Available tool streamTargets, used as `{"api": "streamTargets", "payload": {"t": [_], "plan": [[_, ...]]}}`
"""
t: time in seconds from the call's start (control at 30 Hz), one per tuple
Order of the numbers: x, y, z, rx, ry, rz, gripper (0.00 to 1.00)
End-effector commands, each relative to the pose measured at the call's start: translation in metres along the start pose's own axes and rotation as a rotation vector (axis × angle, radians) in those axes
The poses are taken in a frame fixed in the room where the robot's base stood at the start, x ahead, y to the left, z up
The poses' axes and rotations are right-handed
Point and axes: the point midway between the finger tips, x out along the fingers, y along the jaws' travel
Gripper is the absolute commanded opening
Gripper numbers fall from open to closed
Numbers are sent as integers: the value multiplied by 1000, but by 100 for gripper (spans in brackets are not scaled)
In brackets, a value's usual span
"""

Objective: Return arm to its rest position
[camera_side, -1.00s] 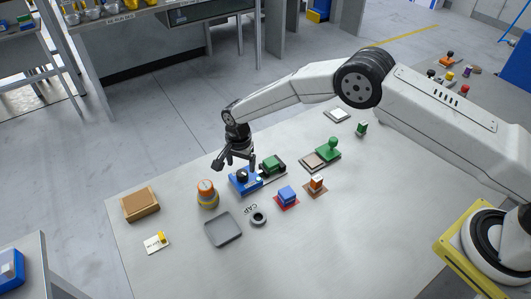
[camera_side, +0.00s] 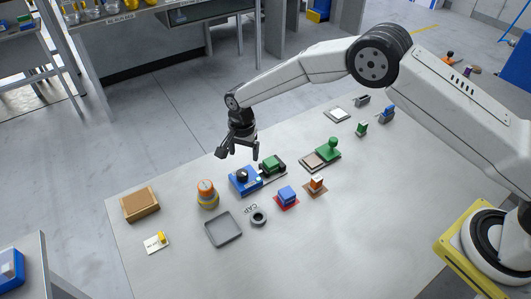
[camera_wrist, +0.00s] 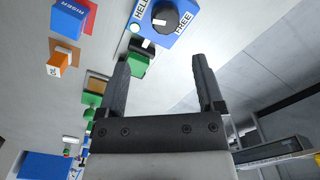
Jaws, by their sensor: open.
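My gripper (camera_side: 240,152) is open and empty. It hangs above the far edge of the table, behind and a little above a blue box with a black knob (camera_side: 243,179). In the wrist view my gripper (camera_wrist: 162,78) shows two dark fingers spread apart with bare table between them. The blue box (camera_wrist: 185,25) lies beyond the fingertips, with a black knob and labels reading HELD and FREE. A green block on a dark base (camera_side: 271,165) sits beside the blue box and shows partly behind the left finger in the wrist view.
An orange and yellow round piece (camera_side: 206,194) stands left of the blue box. A grey tray (camera_side: 223,230), a dark ring (camera_side: 258,216), a blue block (camera_side: 287,195) and an orange block (camera_side: 316,183) stand nearer the front. A green-handled press (camera_side: 330,149) is right. The front table area is clear.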

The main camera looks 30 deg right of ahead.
Motion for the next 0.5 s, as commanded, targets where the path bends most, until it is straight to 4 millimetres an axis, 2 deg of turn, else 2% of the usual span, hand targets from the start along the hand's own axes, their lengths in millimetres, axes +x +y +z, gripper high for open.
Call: {"api": "streamTargets", "payload": {"t": [0.27,0.5], "plan": [[-43,36,-20,-138,16,-33,86],[-80,83,-32,-292,41,-61,86]]}}
